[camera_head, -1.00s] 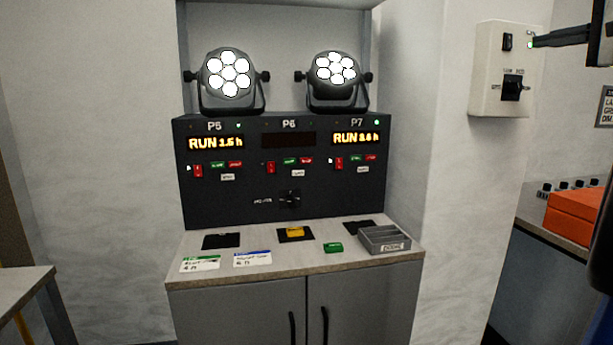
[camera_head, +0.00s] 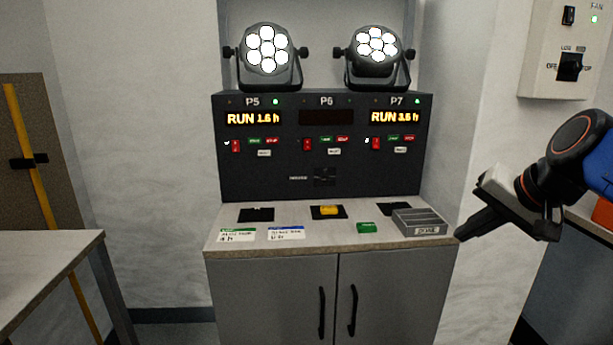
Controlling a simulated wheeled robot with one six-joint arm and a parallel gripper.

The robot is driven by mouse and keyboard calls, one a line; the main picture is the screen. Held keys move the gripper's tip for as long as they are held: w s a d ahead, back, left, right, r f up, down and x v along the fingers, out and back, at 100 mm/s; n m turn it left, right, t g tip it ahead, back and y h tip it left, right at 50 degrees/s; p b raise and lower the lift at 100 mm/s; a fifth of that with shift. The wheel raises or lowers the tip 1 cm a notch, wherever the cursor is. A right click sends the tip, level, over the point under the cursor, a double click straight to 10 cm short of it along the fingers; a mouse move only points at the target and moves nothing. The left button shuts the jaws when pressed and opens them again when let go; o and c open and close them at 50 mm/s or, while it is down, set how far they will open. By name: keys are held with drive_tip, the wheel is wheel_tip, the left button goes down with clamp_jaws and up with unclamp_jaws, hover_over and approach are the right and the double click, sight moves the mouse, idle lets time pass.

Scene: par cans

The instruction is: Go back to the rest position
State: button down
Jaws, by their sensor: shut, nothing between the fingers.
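My gripper (camera_head: 461,237) is at the right of the head view, pointing left and down, beside the right front corner of the counter. Its fingers are together with nothing between them. The dark control panel (camera_head: 320,183) stands at the back of the counter, with columns P5, P6 and P7. P5 reads RUN 1.6 h and P7 reads RUN 3.6 h; the P6 display is dark. Two par cans, left (camera_head: 267,50) and right (camera_head: 377,45), stand on top with their lenses lit white.
The counter (camera_head: 330,239) carries a yellow block (camera_head: 327,211), a green block (camera_head: 367,227), a grey tray (camera_head: 420,222) and two cards. A wall switch box (camera_head: 560,45) is at upper right. A table (camera_head: 45,265) is at left. Floor shows between table and cabinet.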

drive_tip(key=s+a+f+n+g+h, duration=0.1)
drive_tip(key=s+f+n, duration=0.2)
drive_tip(key=s+f, duration=0.3)
drive_tip(key=s+a+f+n+g+h, duration=0.1)
drive_tip(key=s+f+n, duration=0.2)
drive_tip(key=s+f, duration=0.4)
wheel_tip(320, 180, down, 5)
drive_tip(key=shift+a+r+n, duration=0.1)
drive_tip(key=shift+a+n, duration=0.05)
drive_tip(key=shift+n, duration=0.25)
